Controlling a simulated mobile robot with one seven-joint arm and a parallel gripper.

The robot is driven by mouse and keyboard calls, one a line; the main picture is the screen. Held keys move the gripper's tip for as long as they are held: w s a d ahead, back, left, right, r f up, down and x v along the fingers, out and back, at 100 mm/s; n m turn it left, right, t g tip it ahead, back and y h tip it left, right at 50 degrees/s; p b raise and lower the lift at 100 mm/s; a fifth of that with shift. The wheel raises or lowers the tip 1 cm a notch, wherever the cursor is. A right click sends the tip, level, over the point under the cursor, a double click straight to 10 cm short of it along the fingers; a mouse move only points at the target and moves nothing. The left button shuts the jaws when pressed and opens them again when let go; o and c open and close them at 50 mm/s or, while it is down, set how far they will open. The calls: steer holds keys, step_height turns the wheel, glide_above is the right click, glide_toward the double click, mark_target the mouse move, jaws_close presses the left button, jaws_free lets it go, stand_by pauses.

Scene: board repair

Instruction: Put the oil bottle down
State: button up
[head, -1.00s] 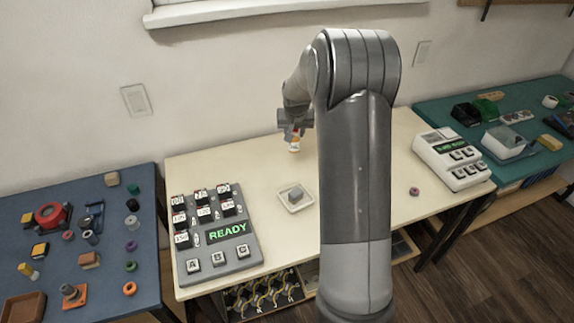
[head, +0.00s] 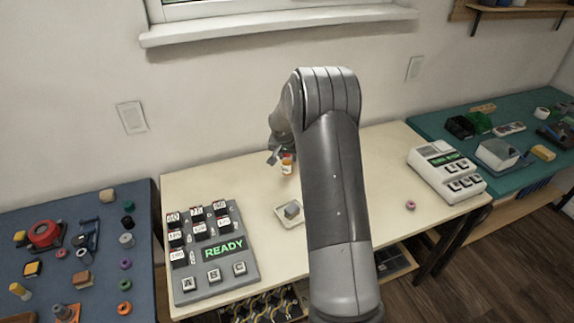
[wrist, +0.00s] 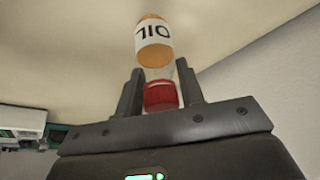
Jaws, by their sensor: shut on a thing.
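The oil bottle (head: 287,166) is small and orange, with a white label. It is over the back part of the cream table (head: 235,190). In the wrist view the bottle (wrist: 153,42) shows its label reading OIL upside down, and its red cap (wrist: 160,95) sits between the fingers. My gripper (head: 283,155) is shut on the bottle at its cap end; the fingers also show in the wrist view (wrist: 160,82). The bottle looks about upright. I cannot tell whether its base touches the table.
A small light tray (head: 279,219) with a grey block stands in front of the bottle. A grey keypad panel showing READY (head: 213,254) is at left, a white device (head: 447,172) at right. A pink ring (head: 410,205) lies on the table. The table around the bottle looks clear.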

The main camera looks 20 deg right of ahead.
mark_target(287, 164)
steer(key=shift+w+a+f, duration=0.1)
steer(key=shift+w+f, duration=0.05)
steer(key=shift+f, duration=1.95)
steer(key=shift+f, duration=0.15)
steer(key=o, duration=1.1)
